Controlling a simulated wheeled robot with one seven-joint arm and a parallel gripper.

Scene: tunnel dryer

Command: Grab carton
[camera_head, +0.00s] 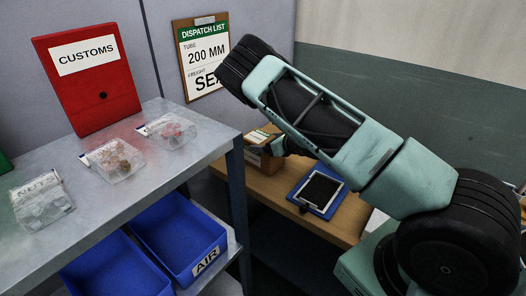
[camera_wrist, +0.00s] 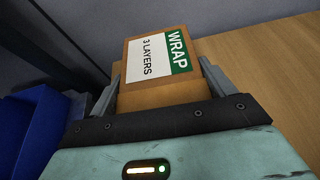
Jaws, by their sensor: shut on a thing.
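A brown carton (camera_wrist: 161,95) with a white and green label reading "WRAP 3 LAYERS" is between the two fingers of my gripper (camera_wrist: 160,84) in the wrist view. The fingers are shut on its sides. In the head view the carton (camera_head: 262,137) shows only in part, behind my arm, at the wooden bench beside the metal shelf. My gripper (camera_head: 275,146) is mostly hidden there by the arm. I cannot tell whether the carton touches the bench.
Blue bins (camera_head: 180,235) sit below. A tablet (camera_head: 320,192) lies on the wooden bench (camera_head: 268,187). A dispatch list (camera_head: 203,60) hangs on the wall behind.

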